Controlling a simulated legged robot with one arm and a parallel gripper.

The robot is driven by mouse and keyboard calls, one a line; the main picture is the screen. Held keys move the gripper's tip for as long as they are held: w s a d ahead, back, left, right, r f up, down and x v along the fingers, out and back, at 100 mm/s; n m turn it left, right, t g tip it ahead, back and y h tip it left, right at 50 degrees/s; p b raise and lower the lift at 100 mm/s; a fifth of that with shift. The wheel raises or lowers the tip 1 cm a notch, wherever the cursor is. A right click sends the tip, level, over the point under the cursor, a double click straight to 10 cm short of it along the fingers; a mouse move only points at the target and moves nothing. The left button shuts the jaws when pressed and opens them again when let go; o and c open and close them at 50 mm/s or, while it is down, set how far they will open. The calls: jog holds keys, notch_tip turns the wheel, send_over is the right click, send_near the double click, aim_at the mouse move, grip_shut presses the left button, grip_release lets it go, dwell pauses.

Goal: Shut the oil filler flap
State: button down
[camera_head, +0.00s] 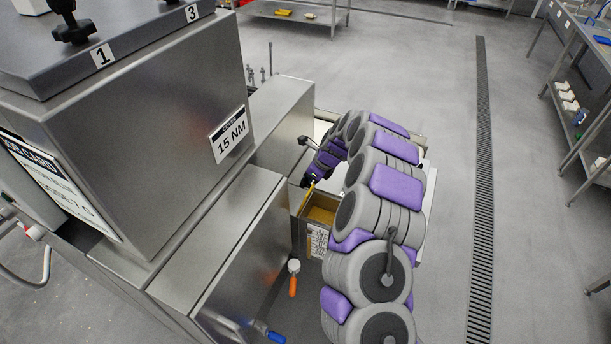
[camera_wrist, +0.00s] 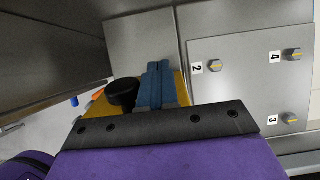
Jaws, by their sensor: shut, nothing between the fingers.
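A yellow flap (camera_head: 306,197) shows as a thin tilted strip at the left side of a metal box (camera_head: 318,228) with a yellowish inside, so it looks raised. My gripper (camera_head: 308,181) is at the flap's upper end, past my bent arm. In the wrist view my gripper's blue-grey fingers (camera_wrist: 154,84) are together and empty. A yellow surface (camera_wrist: 183,88), probably the flap, lies behind them, with a black round knob (camera_wrist: 122,93) just to their left. I cannot tell whether the fingers touch the yellow surface.
A large steel machine (camera_head: 160,120) with a "15 NM" label stands left of the box. An orange-handled tool (camera_head: 293,280) is near the box's front. A plate (camera_wrist: 245,75) with numbered bolts is at the wrist view's right. Open floor (camera_head: 445,130) lies to the right.

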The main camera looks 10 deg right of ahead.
jog(key=shift+s+d, duration=0.1)
jog(key=shift+d, duration=0.05)
jog(key=shift+s+d+f+p, duration=0.1)
jog(key=shift+s+d+p, duration=0.15)
jog(key=shift+d, duration=0.35)
jog(key=shift+s+d+f+p, duration=0.15)
jog(key=shift+s+d, duration=0.15)
jog(key=shift+d, duration=0.25)
jog(key=a+p+v, duration=0.1)
jog(key=p+v, duration=0.7)
jog(key=shift+w+r+p, duration=0.3)
jog(key=shift+w, duration=0.05)
jog(key=shift+a, duration=0.1)
